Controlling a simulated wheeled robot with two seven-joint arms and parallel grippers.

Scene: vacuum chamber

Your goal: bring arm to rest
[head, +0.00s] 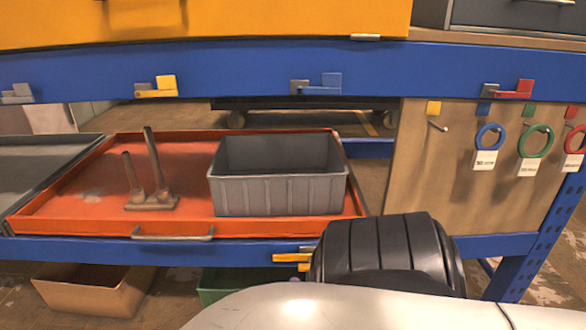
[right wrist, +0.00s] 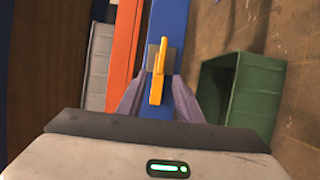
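My right arm (head: 385,258) comes in at the bottom right of the head view, its black joint in front of the lower blue beam. My right gripper (right wrist: 161,84) shows in the right wrist view with its two fingers apart. A yellow hook (right wrist: 157,75) shows between the fingers, in front of the blue beam. Its yellow parts (head: 290,257) also show just left of the black joint in the head view. I cannot tell whether the fingers touch it. The head view hides the right fingers. My left arm and gripper are in neither view.
An orange tray (head: 80,205) holds a grey bin (head: 278,195) and a metal bracket with two posts (head: 150,190). Colored rings (head: 489,137) hang on the right panel. A brown bin (head: 92,290) and a green bin (right wrist: 235,95) stand below. The upper blue beam (head: 230,72) carries several latches.

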